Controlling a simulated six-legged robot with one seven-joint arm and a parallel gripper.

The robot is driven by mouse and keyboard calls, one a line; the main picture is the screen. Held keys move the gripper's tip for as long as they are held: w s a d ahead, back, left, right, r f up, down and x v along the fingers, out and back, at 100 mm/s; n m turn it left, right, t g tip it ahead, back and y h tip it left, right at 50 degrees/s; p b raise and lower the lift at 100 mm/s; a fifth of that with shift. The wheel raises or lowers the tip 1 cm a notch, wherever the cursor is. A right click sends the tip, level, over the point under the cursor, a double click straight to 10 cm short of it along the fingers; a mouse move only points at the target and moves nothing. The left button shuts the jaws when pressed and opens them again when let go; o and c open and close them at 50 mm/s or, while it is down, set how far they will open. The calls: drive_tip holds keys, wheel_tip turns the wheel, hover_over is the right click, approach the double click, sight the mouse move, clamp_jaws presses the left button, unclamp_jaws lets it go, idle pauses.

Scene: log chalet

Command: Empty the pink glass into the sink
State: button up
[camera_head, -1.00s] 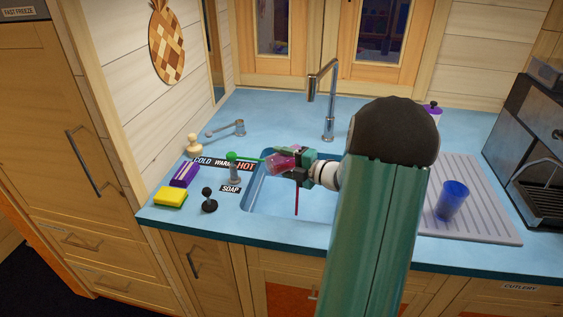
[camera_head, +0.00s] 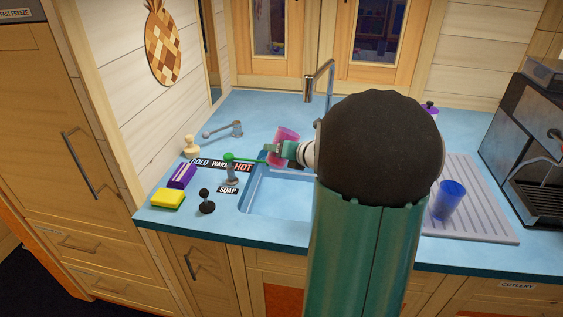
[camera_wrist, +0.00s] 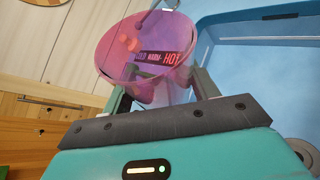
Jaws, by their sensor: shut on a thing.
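The pink glass (camera_head: 288,134) is see-through and held above the back edge of the sink (camera_head: 283,195), nearly upright with a slight tilt. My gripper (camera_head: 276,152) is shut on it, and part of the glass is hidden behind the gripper. In the wrist view the pink glass (camera_wrist: 118,55) sits between the fingers of my gripper (camera_wrist: 160,92), its wide mouth showing. The counter labels show through it. Small orange-red spots show in it; I cannot tell whether they are liquid or reflections. The sink (camera_wrist: 275,60) lies to the right there.
The faucet (camera_head: 319,82) stands behind the sink. A green-tipped lever (camera_head: 231,170) and a black knob (camera_head: 207,201) stand left of it, with a yellow sponge (camera_head: 168,199) and purple sponge (camera_head: 182,175). A blue glass (camera_head: 447,199) stands on the drainboard (camera_head: 480,215) at right.

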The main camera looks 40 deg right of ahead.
drive_tip(key=r+n+h, duration=0.1)
drive_tip(key=n, duration=0.1)
drive_tip(key=r+n+h, duration=0.1)
drive_tip(key=n+h, duration=0.1)
drive_tip(key=shift+f, duration=0.1)
idle(0.6)
